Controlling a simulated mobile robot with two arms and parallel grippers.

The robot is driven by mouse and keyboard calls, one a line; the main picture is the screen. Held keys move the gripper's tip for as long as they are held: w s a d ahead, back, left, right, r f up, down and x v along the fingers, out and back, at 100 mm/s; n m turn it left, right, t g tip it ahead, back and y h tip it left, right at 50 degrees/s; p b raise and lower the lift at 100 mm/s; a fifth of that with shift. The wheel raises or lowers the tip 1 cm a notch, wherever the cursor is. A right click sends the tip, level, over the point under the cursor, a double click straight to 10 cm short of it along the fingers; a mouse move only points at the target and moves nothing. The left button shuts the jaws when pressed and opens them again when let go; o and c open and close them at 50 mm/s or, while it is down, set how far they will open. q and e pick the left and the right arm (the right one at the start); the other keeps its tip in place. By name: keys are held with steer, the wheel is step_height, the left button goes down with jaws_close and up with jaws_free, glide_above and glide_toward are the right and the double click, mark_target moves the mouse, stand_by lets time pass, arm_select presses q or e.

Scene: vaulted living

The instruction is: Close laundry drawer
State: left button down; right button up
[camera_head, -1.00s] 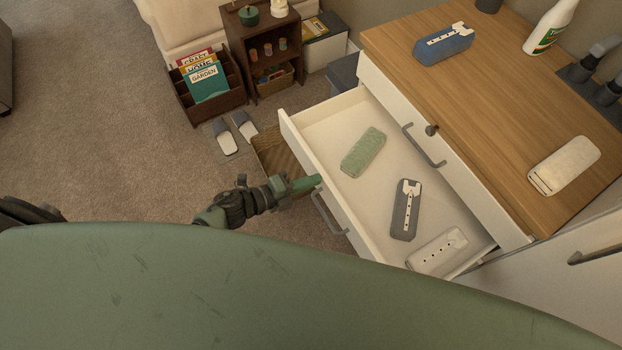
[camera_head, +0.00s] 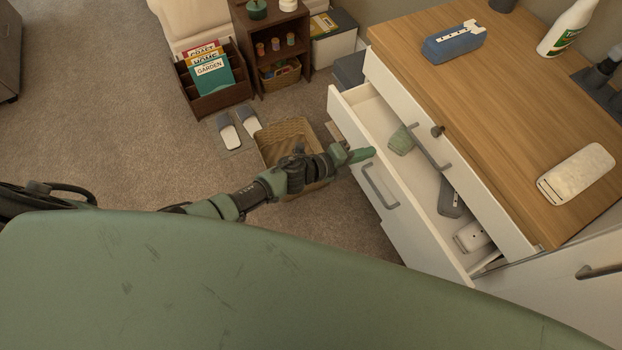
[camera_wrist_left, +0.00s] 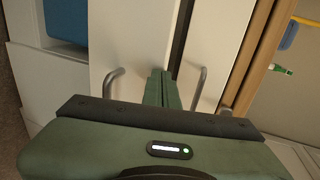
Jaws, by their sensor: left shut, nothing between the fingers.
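The white laundry drawer (camera_head: 405,205) is partly open in the head view, below the wooden top. Exact contact cannot be told. My right gripper is not in view.
A wicker basket (camera_head: 285,143) stands on the carpet left of the drawer, by a pair of slippers (camera_head: 238,127). The wooden top (camera_head: 500,105) holds a blue item (camera_head: 453,43), a white item (camera_head: 577,173) and a bottle (camera_head: 566,28). Carpet at left is clear.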

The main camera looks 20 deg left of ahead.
arm_select(q)
steer(key=w+d+b, duration=0.2)
steer(key=w+d, duration=0.3)
steer(key=shift+w+d, duration=0.3)
